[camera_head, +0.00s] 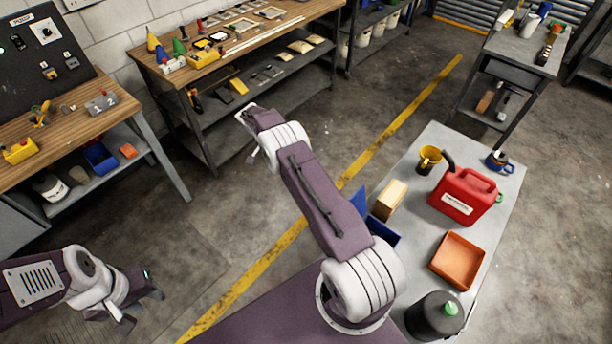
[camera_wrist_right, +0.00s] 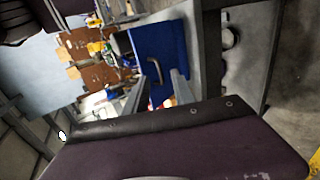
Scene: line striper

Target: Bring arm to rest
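My right arm (camera_head: 325,205) stretches from the bottom middle up and to the left in the head view, out over the floor toward the far workbench. Its gripper is mostly hidden behind the wrist there. In the right wrist view the right gripper (camera_wrist_right: 160,86) shows two grey fingers standing apart with nothing held between them. A blue panel with a grey handle (camera_wrist_right: 155,70) shows beyond the fingers; how far off it is I cannot tell. My left gripper (camera_head: 139,305) is at the lower left of the head view, fingers apart and empty, over the floor.
A grey table (camera_head: 410,190) at the right holds a red fuel can (camera_head: 464,196), an orange tray (camera_head: 457,262), a yellow cup (camera_head: 429,158) and a dark green-capped bottle (camera_head: 434,316). Workbenches (camera_head: 222,66) stand behind and left. Floor with a yellow line (camera_head: 395,131) lies open between.

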